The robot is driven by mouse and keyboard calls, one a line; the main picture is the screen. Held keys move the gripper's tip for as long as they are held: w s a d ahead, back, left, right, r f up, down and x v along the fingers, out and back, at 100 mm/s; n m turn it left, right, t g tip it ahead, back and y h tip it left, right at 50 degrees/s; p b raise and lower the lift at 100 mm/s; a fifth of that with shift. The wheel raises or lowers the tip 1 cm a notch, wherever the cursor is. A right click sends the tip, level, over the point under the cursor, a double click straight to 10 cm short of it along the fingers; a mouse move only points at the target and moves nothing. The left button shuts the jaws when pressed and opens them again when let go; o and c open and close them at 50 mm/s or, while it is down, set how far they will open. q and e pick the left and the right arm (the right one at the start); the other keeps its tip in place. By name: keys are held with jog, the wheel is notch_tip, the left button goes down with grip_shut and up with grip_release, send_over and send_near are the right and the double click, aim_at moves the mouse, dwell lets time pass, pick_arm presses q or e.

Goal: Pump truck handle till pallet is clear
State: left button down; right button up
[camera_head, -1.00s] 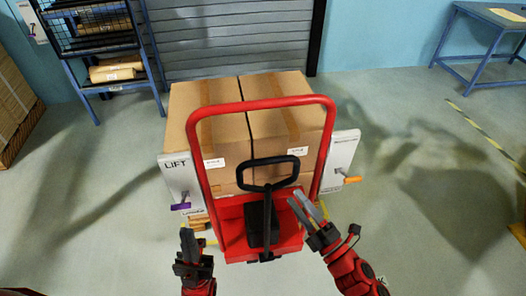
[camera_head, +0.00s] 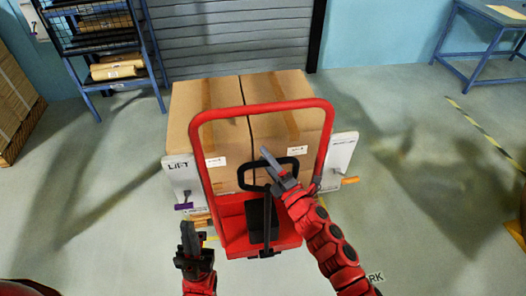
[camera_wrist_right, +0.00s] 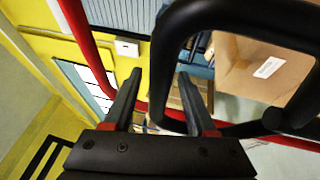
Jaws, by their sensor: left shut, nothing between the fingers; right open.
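The red pallet truck (camera_head: 232,236) stands in the middle with a tall red frame. Its black loop handle (camera_head: 254,163) stands upright inside that frame. Large cardboard boxes (camera_head: 215,105) are loaded behind it; the pallet beneath is mostly hidden. My right gripper (camera_head: 274,170) is open and overlaps the handle's loop in the head view. In the right wrist view its open fingers (camera_wrist_right: 158,92) point forward, with the black handle loop (camera_wrist_right: 162,60) close by on the right; I cannot tell whether they touch. My left gripper (camera_head: 188,238) is shut and empty, left of the truck's base.
A white panel marked LIFT (camera_head: 181,185) with a purple lever is left of the truck. Another white panel (camera_head: 342,155) with an orange lever is right. A blue shelf rack (camera_head: 105,45) and blue table (camera_head: 480,45) stand behind. Floor is clear at right.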

jog(key=shift+x, duration=0.95)
jog(key=shift+c, duration=0.2)
grip_shut()
dwell(0.6)
